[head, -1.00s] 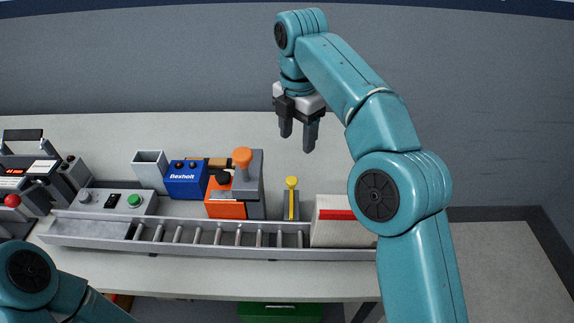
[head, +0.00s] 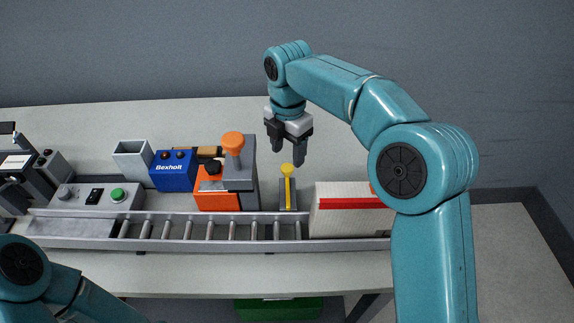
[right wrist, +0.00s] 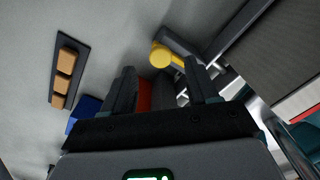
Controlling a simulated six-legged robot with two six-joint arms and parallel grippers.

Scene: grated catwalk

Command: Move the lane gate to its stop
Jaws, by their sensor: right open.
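The lane gate (head: 288,188) looks like a yellow lever with a round knob on a grey base, behind the roller lane (head: 205,230). Its yellow knob also shows in the right wrist view (right wrist: 161,56), beyond and between the fingertips. My right gripper (head: 288,158) is open and empty, just above and behind the yellow knob in the head view. It also shows in the right wrist view (right wrist: 158,78). I see no contact between fingers and knob. My left arm shows at the lower left of the head view, but its gripper is out of view.
Left of the lever stands an orange and grey device with an orange knob (head: 233,142), then a blue Bexholt box (head: 174,171) and a grey open bin (head: 133,160). A white block with a red stripe (head: 345,220) stands close on the right. The bench behind is mostly clear.

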